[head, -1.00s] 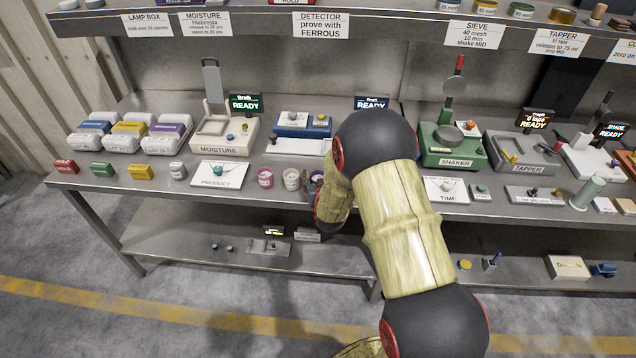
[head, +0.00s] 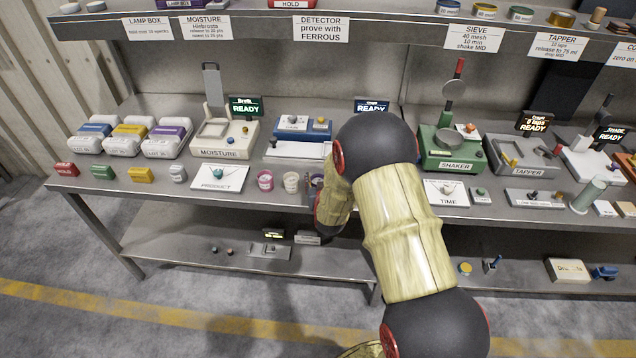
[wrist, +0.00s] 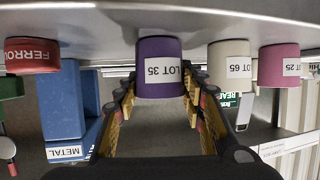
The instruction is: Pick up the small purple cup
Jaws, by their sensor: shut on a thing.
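The small purple cup (wrist: 158,78), labelled LOT 35, sits between my gripper's two fingers in the wrist view, which shows the scene upside down. My gripper (wrist: 158,95) is shut on the cup, with a finger on each side. In the head view the purple cup (head: 316,181) shows only in part at the shelf's front edge, beside my arm, and the fingers are mostly hidden. The cup looks upright and still at the shelf surface; I cannot tell whether it touches it.
A cream cup (wrist: 230,62), LOT 65, and a pink cup (wrist: 280,66), LOT 25, stand beside the purple one. A red FERROUS piece (wrist: 32,56) and a blue block (wrist: 62,105) are on the other side. The PRODUCT plate (head: 218,178) lies left of the cups.

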